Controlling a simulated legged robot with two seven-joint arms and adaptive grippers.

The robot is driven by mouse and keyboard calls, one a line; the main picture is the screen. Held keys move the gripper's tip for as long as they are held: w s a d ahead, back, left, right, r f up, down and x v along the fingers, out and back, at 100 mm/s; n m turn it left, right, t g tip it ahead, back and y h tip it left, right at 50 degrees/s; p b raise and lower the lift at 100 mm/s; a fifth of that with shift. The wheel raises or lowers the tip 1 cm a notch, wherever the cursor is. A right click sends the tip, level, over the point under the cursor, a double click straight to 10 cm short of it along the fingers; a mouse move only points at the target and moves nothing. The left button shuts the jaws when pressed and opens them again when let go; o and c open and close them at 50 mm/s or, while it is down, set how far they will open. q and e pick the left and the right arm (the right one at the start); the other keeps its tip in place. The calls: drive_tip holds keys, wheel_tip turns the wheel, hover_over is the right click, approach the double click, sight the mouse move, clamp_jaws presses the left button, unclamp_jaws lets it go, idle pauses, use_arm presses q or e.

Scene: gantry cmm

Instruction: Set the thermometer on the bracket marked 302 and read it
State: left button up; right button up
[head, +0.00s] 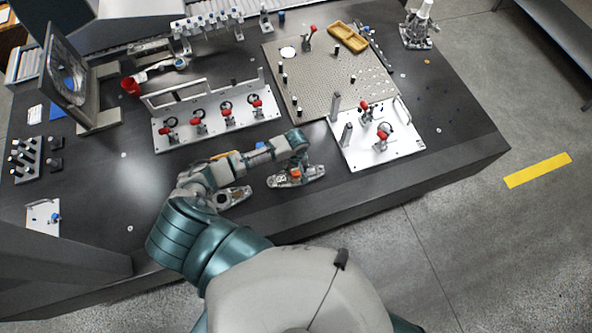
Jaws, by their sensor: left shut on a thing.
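My left gripper (293,168) points down near the front edge of the dark table. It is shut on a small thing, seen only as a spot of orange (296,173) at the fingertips. I cannot tell whether this is the thermometer. Just under the gripper lies a grey metal bracket (314,172); whether the held thing touches it I cannot tell. A similar grey bracket (236,196) lies to its left, partly hidden by my forearm. No mark 302 is legible on either bracket, and no reading shows. My right gripper is not in view.
A white plate with several red-handled clamps (162,144) stands behind the gripper. Another white plate with red clamps (400,148) is to the right. A perforated plate (315,80) lies farther back. The table's front right (440,165) is clear.

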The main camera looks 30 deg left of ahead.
sight(296, 171)
use_arm(q)
drive_tip(key=shift+w+a, duration=0.35)
wheel_tip(296, 171, down, 4)
drive_tip(key=shift+w+a+r, duration=0.1)
drive_tip(key=shift+r, duration=0.05)
drive_tip(key=o, duration=1.2)
wheel_tip(296, 171, up, 12)
drive_tip(key=shift+r+p, duration=0.1)
drive_tip(key=shift+p, duration=0.35)
